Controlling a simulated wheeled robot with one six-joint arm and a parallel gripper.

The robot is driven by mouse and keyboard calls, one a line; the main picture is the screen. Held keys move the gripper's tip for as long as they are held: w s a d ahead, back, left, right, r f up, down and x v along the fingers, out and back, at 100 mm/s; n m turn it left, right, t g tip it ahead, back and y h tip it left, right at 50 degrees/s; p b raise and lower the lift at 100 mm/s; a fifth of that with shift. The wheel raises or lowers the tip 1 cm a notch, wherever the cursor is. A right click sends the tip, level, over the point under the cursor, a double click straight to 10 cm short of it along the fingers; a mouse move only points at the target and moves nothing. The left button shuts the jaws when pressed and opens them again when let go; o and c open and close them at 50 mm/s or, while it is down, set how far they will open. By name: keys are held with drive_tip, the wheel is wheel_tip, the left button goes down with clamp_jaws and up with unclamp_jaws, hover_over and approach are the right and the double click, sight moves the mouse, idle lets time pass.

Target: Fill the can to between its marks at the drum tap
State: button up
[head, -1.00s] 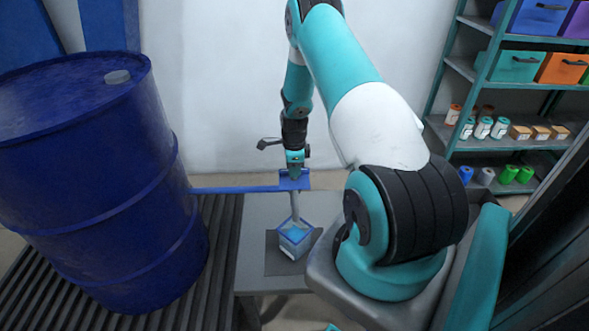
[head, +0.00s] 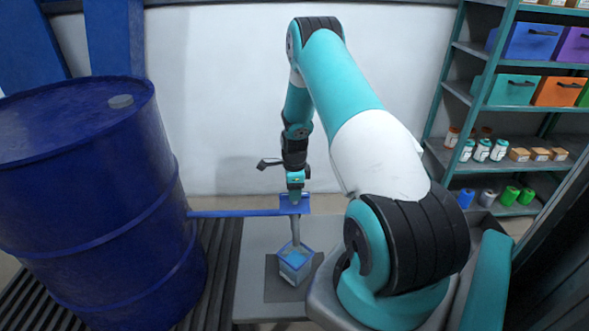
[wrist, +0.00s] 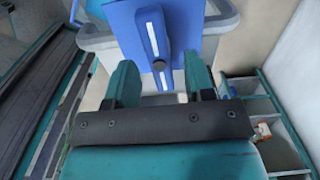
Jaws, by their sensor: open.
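The blue drum (head: 95,215) stands at the left, and a blue pipe (head: 240,213) runs right from it to the tap's blue block (head: 300,206). A grey vertical column, spout or stream, runs from the block down to the can. The can (head: 295,265) is small and clear-sided, with blue contents; its marks and exact level are too small to read. My gripper (head: 295,190) is at the tap block. In the wrist view its open fingers (wrist: 160,70) stand either side of a blue plate (wrist: 180,25) with a white strip and dark knob.
The can stands on a dark mat (head: 275,288) on a grey table (head: 255,240). A slatted roller bed (head: 218,265) lies beside the drum. Shelves (head: 470,100) with coloured bins and small jars stand at the right. A dark lever-like part (head: 270,163) sticks out left of my wrist.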

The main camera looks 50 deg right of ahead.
wheel_tip(320, 180, up, 16)
drive_tip(key=b, duration=0.1)
drive_tip(key=shift+r+b, duration=0.15)
drive_tip(key=shift+b, duration=0.25)
drive_tip(key=shift+a, duration=0.1)
idle(0.7)
